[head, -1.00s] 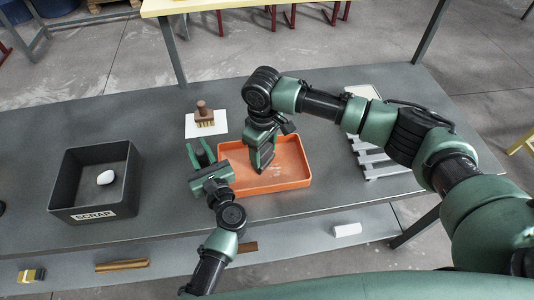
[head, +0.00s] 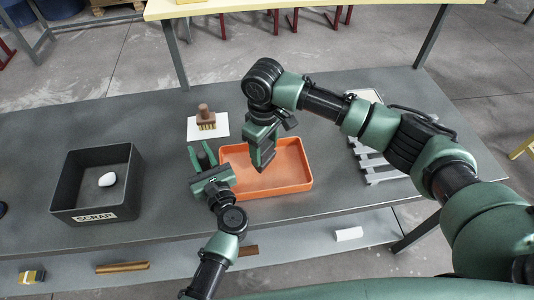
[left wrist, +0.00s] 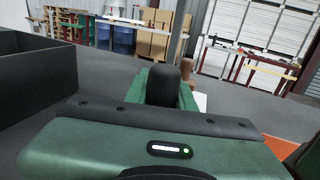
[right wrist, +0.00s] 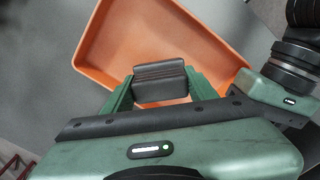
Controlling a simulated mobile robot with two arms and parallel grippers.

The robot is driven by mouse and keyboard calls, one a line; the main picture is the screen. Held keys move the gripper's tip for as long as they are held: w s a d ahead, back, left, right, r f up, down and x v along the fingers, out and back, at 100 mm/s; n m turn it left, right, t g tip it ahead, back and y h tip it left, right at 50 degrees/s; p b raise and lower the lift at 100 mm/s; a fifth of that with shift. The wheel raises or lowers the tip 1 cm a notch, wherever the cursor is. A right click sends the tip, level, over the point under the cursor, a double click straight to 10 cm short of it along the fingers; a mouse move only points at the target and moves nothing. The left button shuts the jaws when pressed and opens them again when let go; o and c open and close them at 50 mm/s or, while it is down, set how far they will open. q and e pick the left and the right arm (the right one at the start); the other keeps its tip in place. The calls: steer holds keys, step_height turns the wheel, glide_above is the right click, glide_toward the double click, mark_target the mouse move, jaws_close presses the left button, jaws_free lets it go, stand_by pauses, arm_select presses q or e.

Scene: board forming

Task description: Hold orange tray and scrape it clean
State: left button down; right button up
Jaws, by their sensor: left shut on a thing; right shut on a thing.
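The orange tray (head: 292,182) lies on the grey table near its front edge; it also shows in the right wrist view (right wrist: 110,35). My right gripper (head: 262,160) is over the tray, shut on a dark ribbed block (right wrist: 160,82), which looks like a scraper. Its lower edge is hidden. My left gripper (head: 203,162) is at the tray's left wall, shut on a dark rounded piece (left wrist: 163,86). I cannot tell whether that piece is part of the tray. No residue is clearly visible on the tray floor that shows.
A black bin (head: 63,198) labelled SCRAP stands at the left with a white lump (head: 107,179) inside. A brush (head: 206,117) stands on a white sheet (head: 192,128) behind the tray. A pale slatted rack (head: 372,165) is at the right, partly behind my right arm.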

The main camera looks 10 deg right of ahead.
arm_select(q)
steer(key=shift+s+f, duration=0.1)
steer(key=shift+f, duration=0.25)
arm_select(e)
steer(key=shift+r, duration=2.6)
arm_select(q)
steer(key=c, duration=1.3)
jaws_free()
steer(key=shift+o, duration=1)
steer(key=shift+w+r, duration=0.1)
steer(key=shift+w, duration=0.1)
arm_select(e)
steer(key=shift+w+f, duration=0.1)
steer(key=shift+w, duration=0.05)
arm_select(q)
steer(key=v, duration=1.2)
steer(key=shift+r, duration=0.1)
